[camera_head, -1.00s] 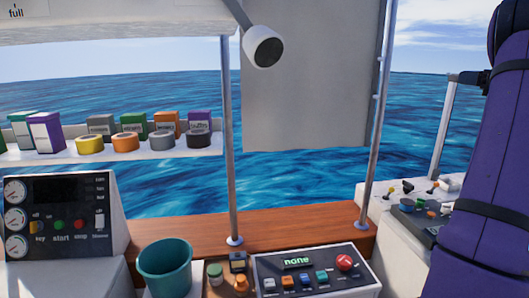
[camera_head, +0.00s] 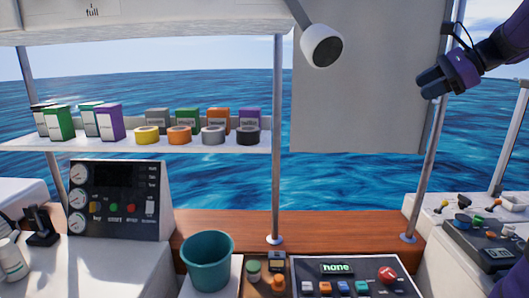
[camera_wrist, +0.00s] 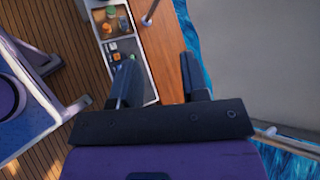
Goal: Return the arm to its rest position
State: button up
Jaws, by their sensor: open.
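My gripper (camera_head: 424,86) shows at the upper right of the head view, on my purple arm. It is raised well above the consoles, in front of the pale hanging panel (camera_head: 362,75). In the wrist view my gripper (camera_wrist: 163,80) has its two dark fingers spread apart with nothing between them. The wooden ledge (camera_wrist: 172,62) and a console with small buttons lie far below the fingers. Most of my arm is outside the head view.
A shelf (camera_head: 150,143) holds boxes and tape rolls. A teal bucket (camera_head: 207,262) and a control panel reading "none" (camera_head: 345,278) are below. Open air surrounds my gripper.

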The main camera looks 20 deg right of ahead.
jog(key=s+a+f+n+g+h, duration=0.1)
jog(key=s+a+f+n+g, duration=0.15)
jog(key=s+a+n, duration=0.45)
jog(key=s+a+f+n+g+h, duration=0.1)
jog(key=s+a+f+n+h, duration=0.15)
jog(key=a, duration=0.85)
jog(key=s+a+f+n+h, duration=0.1)
jog(key=s+a+f+n, duration=0.2)
jog(key=s+f+n, duration=0.1)
jog(key=s+a+f+n+h, duration=0.2)
jog(key=s+f+n, duration=0.2)
jog(key=s+n, duration=0.3)
jog(key=shift+a+f, duration=0.15)
jog(key=shift+a, duration=0.25)
jog(key=shift+o, duration=0.4)
jog(key=shift+n+h, duration=0.25)
